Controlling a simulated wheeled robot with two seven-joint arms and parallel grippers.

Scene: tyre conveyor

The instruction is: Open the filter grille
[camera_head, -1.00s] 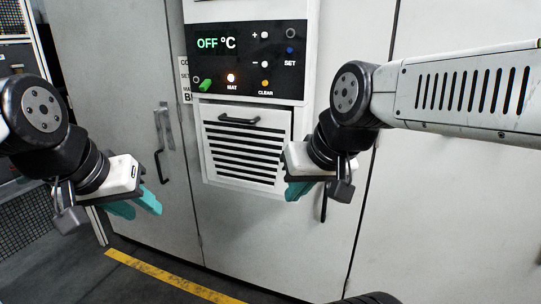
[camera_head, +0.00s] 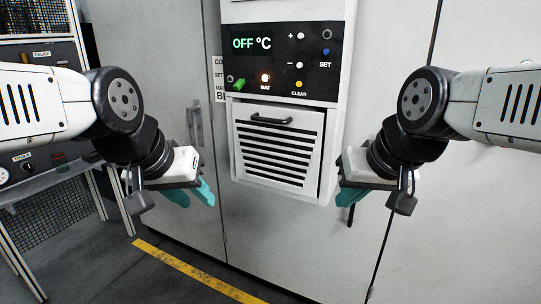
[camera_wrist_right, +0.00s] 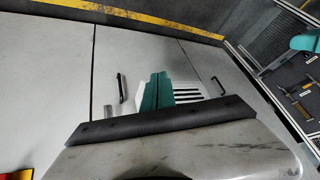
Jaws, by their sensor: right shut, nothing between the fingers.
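The filter grille (camera_head: 277,181) is a white panel with black horizontal slots, set in the cabinet below the control panel. A black bar handle (camera_head: 271,119) runs along its top. A dark gap shows along its right edge; I cannot tell whether it is slightly ajar. My left gripper (camera_head: 192,195) is left of the grille, its teal fingers apart and empty. My right gripper (camera_head: 348,193) is just right of the grille, shut and empty. In the right wrist view its fingers (camera_wrist_right: 157,91) are together and cover part of the grille (camera_wrist_right: 188,95).
The control panel (camera_head: 283,62) reads "OFF °C", with a lit MAT lamp. A workbench (camera_head: 52,180) stands at far left. A yellow floor line (camera_head: 190,270) crosses clear floor in front.

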